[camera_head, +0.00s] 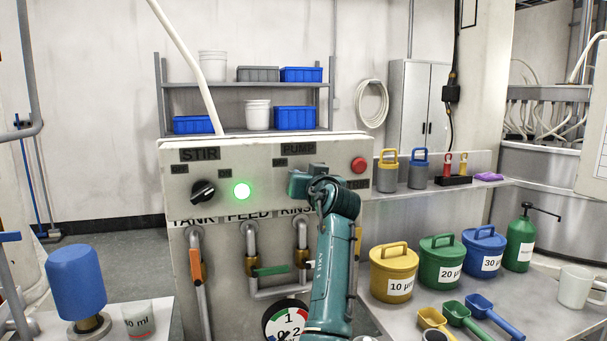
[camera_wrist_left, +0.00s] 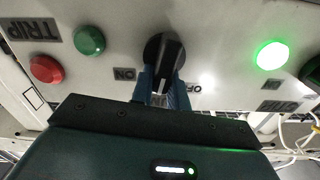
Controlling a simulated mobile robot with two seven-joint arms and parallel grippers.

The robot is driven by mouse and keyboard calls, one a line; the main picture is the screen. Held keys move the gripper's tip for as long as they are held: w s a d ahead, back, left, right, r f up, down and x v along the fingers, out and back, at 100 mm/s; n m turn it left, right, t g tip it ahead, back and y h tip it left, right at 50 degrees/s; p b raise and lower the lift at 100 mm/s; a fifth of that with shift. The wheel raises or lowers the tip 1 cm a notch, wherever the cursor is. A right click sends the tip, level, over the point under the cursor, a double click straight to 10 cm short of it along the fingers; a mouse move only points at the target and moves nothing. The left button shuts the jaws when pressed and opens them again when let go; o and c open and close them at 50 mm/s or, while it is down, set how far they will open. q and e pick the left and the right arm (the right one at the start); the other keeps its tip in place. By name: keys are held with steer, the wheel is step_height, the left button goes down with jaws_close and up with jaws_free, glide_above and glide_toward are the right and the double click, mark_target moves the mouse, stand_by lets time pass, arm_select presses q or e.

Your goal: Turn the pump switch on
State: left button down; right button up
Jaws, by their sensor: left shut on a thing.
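The pump switch (camera_wrist_left: 166,50) is a black rotary knob on the pale control panel (camera_head: 261,170), below the PUMP label (camera_head: 298,148). My left gripper (camera_wrist_left: 163,92) is shut on the knob's handle. In the left wrist view, which is upside down, the ON plate (camera_wrist_left: 124,73) is left of the fingers and the OFF plate (camera_wrist_left: 195,89) is right. The handle's end lies between the plates, partly covered by the fingers. The green lamp (camera_wrist_left: 90,40) beside the switch looks unlit. In the head view my left gripper (camera_head: 309,186) hides the knob and this lamp.
The stir knob (camera_head: 203,192) and its lit green lamp (camera_head: 242,190) are to the left. A red trip button (camera_head: 359,164) is close on the right. Pipes with valve handles run below the panel. Coloured tubs (camera_head: 394,273) and scoops crowd the right-hand table.

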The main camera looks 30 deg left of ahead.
arm_select(q)
steer(key=m, duration=0.1)
steer(key=m+p, duration=0.2)
steer(key=shift+w+d+r+m, duration=0.1)
steer(key=shift+w+d+m, duration=0.15)
steer(key=shift+m, duration=0.15)
steer(key=shift+w+m+p, duration=0.1)
steer(key=shift+m+p, duration=0.65)
steer(key=shift+m, duration=0.15)
steer(key=shift+w+d+f+m+p, duration=0.1)
steer(key=shift+f+m+p, duration=0.15)
steer(key=shift+m, duration=0.5)
steer(key=shift+w+d+f+m+p, duration=0.1)
steer(key=shift+m+p, duration=0.15)
steer(key=shift+m, duration=0.55)
steer(key=shift+f+m+p, duration=0.2)
steer(key=shift+m+p, duration=0.05)
steer(key=shift+m, duration=0.5)
arm_select(e)
steer(key=shift+s+d+r+g+h, duration=0.15)
steer(key=shift+s+d+r+g, duration=0.1)
steer(key=shift+d, duration=0.2)
steer(key=shift+s+d+r+g+h, duration=0.15)
steer(key=shift+s+d, duration=0.05)
steer(key=shift+d, duration=0.2)
steer(key=shift+r, duration=0.1)
